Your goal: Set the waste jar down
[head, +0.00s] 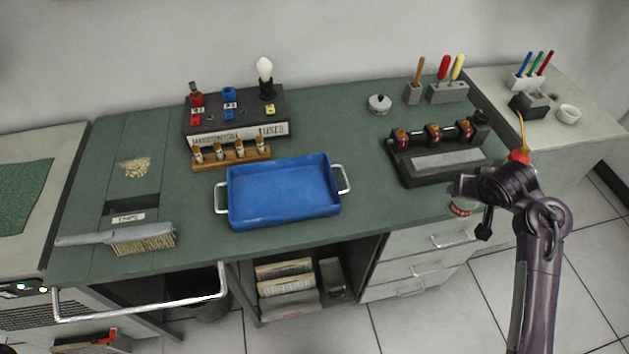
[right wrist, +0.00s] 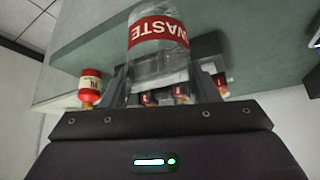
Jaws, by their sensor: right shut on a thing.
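The waste jar (right wrist: 158,62) is clear glass with a red band reading WASTE. In the right wrist view it stands between the two fingers of my right gripper (right wrist: 160,84), which is shut on it. In the head view only part of the jar (head: 462,208) shows, at the bench's front right edge, below my right gripper (head: 466,190). My wrist and gripper hide the rest. I cannot tell whether the jar touches the bench (head: 375,205). My left gripper is not in view.
A black device with red-ringed parts (head: 435,150) stands just behind the jar. A red bottle with a yellow spout (head: 520,156) is beside my right wrist. A blue tray (head: 285,192) lies mid-bench, a knobbed lid (head: 379,103) behind. Bare bench lies between tray and device.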

